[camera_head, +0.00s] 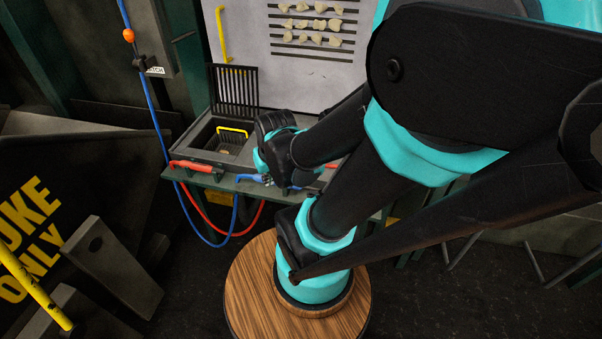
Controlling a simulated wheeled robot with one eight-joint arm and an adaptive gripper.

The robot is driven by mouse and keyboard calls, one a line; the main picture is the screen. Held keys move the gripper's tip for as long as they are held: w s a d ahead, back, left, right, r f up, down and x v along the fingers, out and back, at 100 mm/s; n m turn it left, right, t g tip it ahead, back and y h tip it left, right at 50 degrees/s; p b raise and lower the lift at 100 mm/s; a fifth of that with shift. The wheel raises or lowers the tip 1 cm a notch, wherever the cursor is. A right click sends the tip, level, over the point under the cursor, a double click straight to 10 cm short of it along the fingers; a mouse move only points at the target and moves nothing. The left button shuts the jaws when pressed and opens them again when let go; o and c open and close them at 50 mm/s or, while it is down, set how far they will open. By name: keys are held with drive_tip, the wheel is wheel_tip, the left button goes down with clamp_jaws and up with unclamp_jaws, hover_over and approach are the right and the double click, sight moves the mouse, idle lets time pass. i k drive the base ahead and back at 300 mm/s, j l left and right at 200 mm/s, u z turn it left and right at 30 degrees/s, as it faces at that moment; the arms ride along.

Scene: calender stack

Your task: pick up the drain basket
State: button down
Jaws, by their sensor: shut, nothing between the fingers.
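The drain basket (228,151) sits down in a square recess of the grey bench, with its yellow handle (232,130) standing up above it. A black slatted grate (235,90) stands upright, open, behind the recess. My gripper (267,179) is at the end of my arm, to the right of the recess and apart from the basket. It is shut and empty. Its fingertips are small and partly lost against the bench front and my wrist.
Red (192,166) and blue (252,179) handles line the bench front, with red and blue hoses hanging below. A grey panel (290,65) with pale lumps stands behind. A dark bin (70,190) with yellow lettering stands at left. My arm hides the bench's right part.

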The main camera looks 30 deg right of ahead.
sight(231, 142)
drive_tip(key=k+z, duration=0.35)
drive_tip(key=i+j, duration=0.65)
drive_tip(key=j, duration=0.25)
drive_tip(key=i+j+z, duration=0.2)
drive_tip(key=i+j, duration=0.05)
drive_tip(key=j, duration=0.05)
